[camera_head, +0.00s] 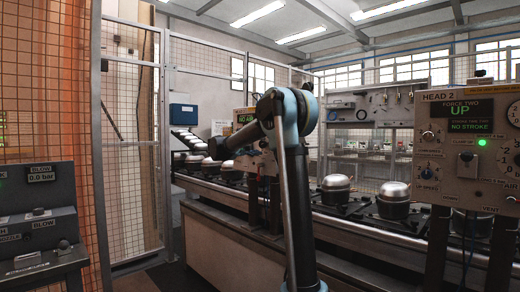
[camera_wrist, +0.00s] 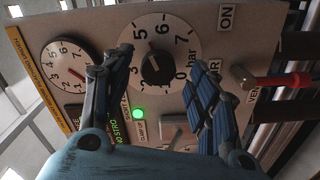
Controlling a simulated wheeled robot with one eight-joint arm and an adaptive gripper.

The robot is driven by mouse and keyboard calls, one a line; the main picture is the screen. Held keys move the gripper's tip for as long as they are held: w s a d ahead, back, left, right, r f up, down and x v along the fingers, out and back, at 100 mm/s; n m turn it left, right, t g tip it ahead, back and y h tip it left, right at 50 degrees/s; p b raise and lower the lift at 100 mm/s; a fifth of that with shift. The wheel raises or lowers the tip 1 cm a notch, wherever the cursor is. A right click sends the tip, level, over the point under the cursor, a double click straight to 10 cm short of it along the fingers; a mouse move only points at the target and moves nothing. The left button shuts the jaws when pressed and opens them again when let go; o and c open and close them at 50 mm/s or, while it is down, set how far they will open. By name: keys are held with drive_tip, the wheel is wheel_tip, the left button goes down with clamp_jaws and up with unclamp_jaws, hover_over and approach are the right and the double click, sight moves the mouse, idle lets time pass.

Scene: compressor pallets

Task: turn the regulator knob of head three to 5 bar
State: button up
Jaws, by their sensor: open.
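The black regulator knob (camera_wrist: 155,68) sits at the centre of a white dial (camera_wrist: 186,24) marked in bar on a grey panel in the wrist view. A small reddish mark shows on the knob's upper side, but I cannot tell its exact reading. My gripper (camera_wrist: 162,61) is open, with one finger on each side of the knob; contact cannot be told. In the head view my arm reaches toward a panel (camera_head: 243,115) with a "NO AIR" display. The arm covers much of that panel, and my fingers are not clear there.
In the wrist view, a round gauge (camera_wrist: 67,66) is left of the dial, a green lamp (camera_wrist: 138,114) below it, and a red-handled valve (camera_wrist: 283,80) at right. In the head view, the HEAD 2 panel (camera_head: 450,190) stands right and compressor pots (camera_head: 394,202) line the conveyor.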

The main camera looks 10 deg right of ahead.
drive_tip(key=shift+x, duration=1.2)
drive_tip(key=shift+c, duration=0.3)
drive_tip(key=c, duration=1)
drive_tip(key=shift+n, duration=0.9)
drive_tip(key=o, duration=1.1)
drive_tip(key=shift+c, duration=0.2)
drive_tip(key=shift+a, duration=0.1)
